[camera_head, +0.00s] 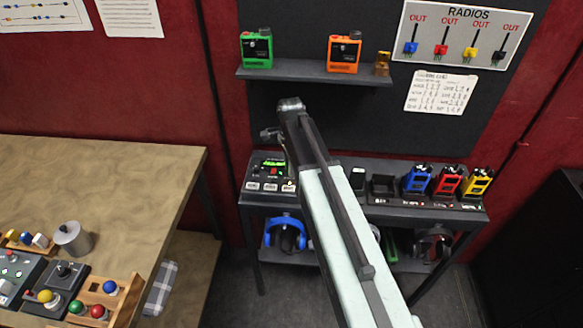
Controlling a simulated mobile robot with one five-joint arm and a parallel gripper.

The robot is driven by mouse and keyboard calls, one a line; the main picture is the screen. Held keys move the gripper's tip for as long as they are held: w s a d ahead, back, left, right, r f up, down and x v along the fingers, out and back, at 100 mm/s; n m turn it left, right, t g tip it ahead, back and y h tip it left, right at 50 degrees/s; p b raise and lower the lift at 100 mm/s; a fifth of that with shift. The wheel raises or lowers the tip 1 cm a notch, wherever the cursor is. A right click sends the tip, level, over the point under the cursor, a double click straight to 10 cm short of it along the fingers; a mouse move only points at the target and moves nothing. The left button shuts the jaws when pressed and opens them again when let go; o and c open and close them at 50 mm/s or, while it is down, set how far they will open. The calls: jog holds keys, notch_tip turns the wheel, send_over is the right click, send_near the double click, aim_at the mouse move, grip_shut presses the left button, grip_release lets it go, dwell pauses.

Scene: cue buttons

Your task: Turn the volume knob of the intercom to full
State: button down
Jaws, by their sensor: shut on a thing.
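The intercom (266,175) is a dark box with a green lit display and white labelled keys, at the left end of the black bench. My arm rises from the bottom right and bends at its top above the intercom. My gripper (289,176) points down at the right edge of the intercom, small and partly hidden by my own arm. It is shut on the volume knob there. The knob is mostly covered, and its setting cannot be read.
Blue, red and yellow radios (447,182) stand in chargers at the bench's right. Green and orange radios (344,54) sit on the shelf (310,72) above. A wooden table (110,185) with control boxes stands left.

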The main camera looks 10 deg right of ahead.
jog(key=shift+s+d, duration=0.15)
jog(key=shift+d, duration=0.1)
jog(key=c, duration=1.3)
grip_release()
jog(key=shift+o, duration=0.2)
notch_tip(320, 180, up, 8)
jog(key=p, duration=0.8)
jog(key=shift+a, duration=0.1)
jog(key=shift+f, duration=0.1)
jog(key=shift+f, duration=0.1)
